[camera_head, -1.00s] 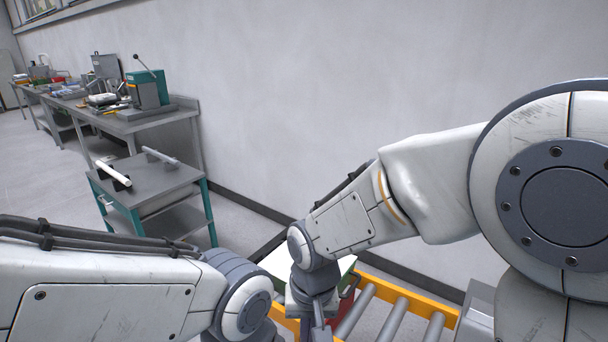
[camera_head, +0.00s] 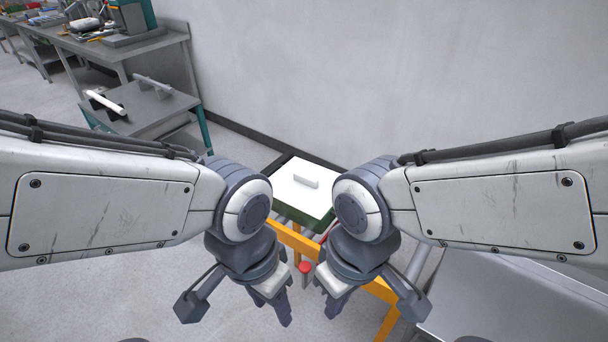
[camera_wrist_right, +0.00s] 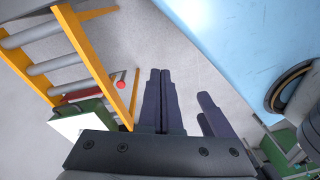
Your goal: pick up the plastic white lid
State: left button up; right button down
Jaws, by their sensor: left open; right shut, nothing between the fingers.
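The white lid (camera_head: 285,190), flat with a small raised handle bar, lies on top of a dark green box (camera_head: 300,214) beyond my grippers. My right forearm overlaps its right edge in the head view. Part of the lid also shows in the right wrist view (camera_wrist_right: 78,125), partly hidden by my gripper body. My left gripper (camera_head: 284,303) is open and empty, pointing down on the near side of the box. My right gripper (camera_head: 327,300) is shut and empty beside it, also clear of the lid; its fingers lie together in the right wrist view (camera_wrist_right: 160,90).
A grey metal surface (camera_head: 510,290) is at the right. A cart (camera_head: 150,112) and workbench (camera_head: 110,45) stand at the left. Floor at front left is clear.

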aim_at(306, 186)
jog(key=z, duration=0.05)
jog(key=k, duration=0.45)
jog(key=u, duration=0.7)
jog(key=i, duration=1.45)
jog(key=z, duration=0.7)
